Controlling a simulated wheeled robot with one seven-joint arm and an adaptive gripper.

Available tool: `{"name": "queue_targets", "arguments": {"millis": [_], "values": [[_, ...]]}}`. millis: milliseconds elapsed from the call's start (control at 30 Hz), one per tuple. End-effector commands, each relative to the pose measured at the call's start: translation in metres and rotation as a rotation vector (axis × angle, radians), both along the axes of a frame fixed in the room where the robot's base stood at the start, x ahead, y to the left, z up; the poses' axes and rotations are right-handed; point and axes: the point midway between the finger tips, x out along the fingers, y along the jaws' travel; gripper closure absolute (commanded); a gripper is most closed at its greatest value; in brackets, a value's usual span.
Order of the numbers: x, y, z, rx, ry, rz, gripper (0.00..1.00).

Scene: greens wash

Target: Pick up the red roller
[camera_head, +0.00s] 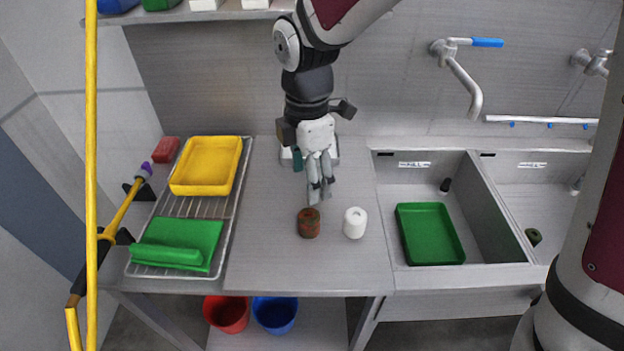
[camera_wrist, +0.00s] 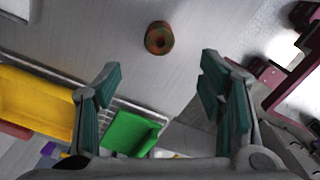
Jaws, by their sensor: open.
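The red roller (camera_head: 309,223) is a small, short cylinder, brownish red with greenish patches. It stands on the steel counter (camera_head: 270,265), left of a white roller (camera_head: 355,222). It also shows in the wrist view (camera_wrist: 158,38), at the top middle, beyond the fingertips. My gripper (camera_head: 319,190) is above the counter, a little behind the red roller in the head view, and apart from it. In the wrist view my gripper (camera_wrist: 160,85) has its fingers spread wide with nothing between them.
A yellow tray (camera_head: 206,166) and green items (camera_head: 180,245) lie on a wire rack at the left. A sink with a green tray (camera_head: 430,233) is at the right. The faucet (camera_head: 465,75) overhangs it. Red and blue buckets (camera_head: 275,314) stand below. The counter's front is clear.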

Motion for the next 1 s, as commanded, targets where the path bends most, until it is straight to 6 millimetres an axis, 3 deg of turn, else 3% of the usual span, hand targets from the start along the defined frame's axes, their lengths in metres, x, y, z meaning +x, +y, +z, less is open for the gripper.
{"name": "queue_targets", "arguments": {"millis": [400, 667, 1000], "values": [[-0.001, 0.0, -0.069, -0.001, 0.005, 0.005, 0.37], [-0.001, 0.0, -0.088, 0.0, 0.002, 0.002, 0.37], [0.0, 0.0, -0.13, -0.001, 0.004, 0.003, 0.37]]}}
